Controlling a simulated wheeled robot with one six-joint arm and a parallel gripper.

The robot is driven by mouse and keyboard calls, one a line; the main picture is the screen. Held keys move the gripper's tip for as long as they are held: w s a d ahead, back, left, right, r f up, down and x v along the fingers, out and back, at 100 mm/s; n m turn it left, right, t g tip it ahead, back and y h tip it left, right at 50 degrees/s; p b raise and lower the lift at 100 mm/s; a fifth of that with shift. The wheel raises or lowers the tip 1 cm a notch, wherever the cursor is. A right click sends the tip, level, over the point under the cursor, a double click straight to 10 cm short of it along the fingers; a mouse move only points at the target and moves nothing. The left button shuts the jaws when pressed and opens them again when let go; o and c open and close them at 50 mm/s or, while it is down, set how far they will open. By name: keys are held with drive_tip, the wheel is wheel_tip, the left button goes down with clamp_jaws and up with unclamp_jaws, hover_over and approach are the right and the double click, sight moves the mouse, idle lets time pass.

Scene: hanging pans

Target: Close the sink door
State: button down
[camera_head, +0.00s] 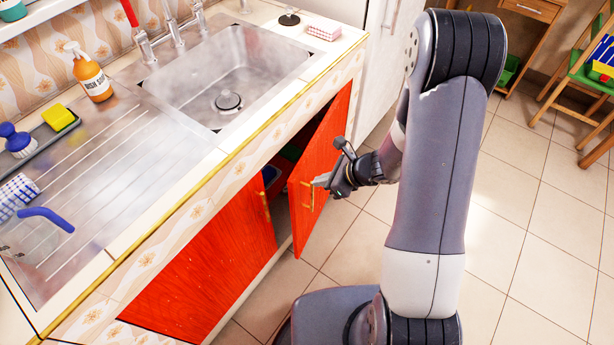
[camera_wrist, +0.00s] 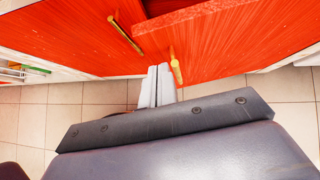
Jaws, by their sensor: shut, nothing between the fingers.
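The right sink door (camera_head: 321,165) is red with a brass handle and stands partly open, swung out from the cabinet under the sink. The left red door (camera_head: 211,262) looks shut, with its own brass handle (camera_head: 265,207). My gripper (camera_head: 318,182) is shut and empty, at the outer face of the open door close to its handle (camera_head: 308,194). In the wrist view, the fingers (camera_wrist: 157,84) point at the open door (camera_wrist: 225,48), just left of its brass handle (camera_wrist: 176,67). I cannot tell whether the fingertips touch the door. The left door's handle (camera_wrist: 125,34) also shows there.
The sink basin (camera_head: 232,80) is above the doors, with a soap bottle (camera_head: 92,76) on the counter. Dark cabinet space with some items shows behind the open door. A chair (camera_head: 590,75) stands far right. The tiled floor (camera_head: 500,215) right of the cabinet is clear.

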sight(297, 178)
drive_tip(key=shift+w+a+f+p, duration=0.15)
drive_tip(key=shift+w+a, duration=0.2)
drive_tip(key=shift+a, duration=0.3)
drive_tip(key=shift+w+a+p, duration=0.1)
drive_tip(key=shift+w+a, duration=0.2)
drive_tip(key=shift+a, duration=0.4)
drive_tip(key=shift+w+a+f+p, duration=0.15)
drive_tip(key=shift+w+a, duration=0.2)
drive_tip(key=shift+a, duration=0.3)
drive_tip(key=shift+r, duration=0.1)
drive_tip(key=shift+m+t, duration=0.5)
drive_tip(key=shift+m, duration=0.2)
drive_tip(key=a, duration=0.1)
drive_tip(key=w+a+b, duration=0.1)
drive_tip(key=a, duration=0.1)
drive_tip(key=w+a+b, duration=0.1)
drive_tip(key=a, duration=0.1)
drive_tip(key=shift+w, duration=0.2)
drive_tip(key=shift+d, duration=0.1)
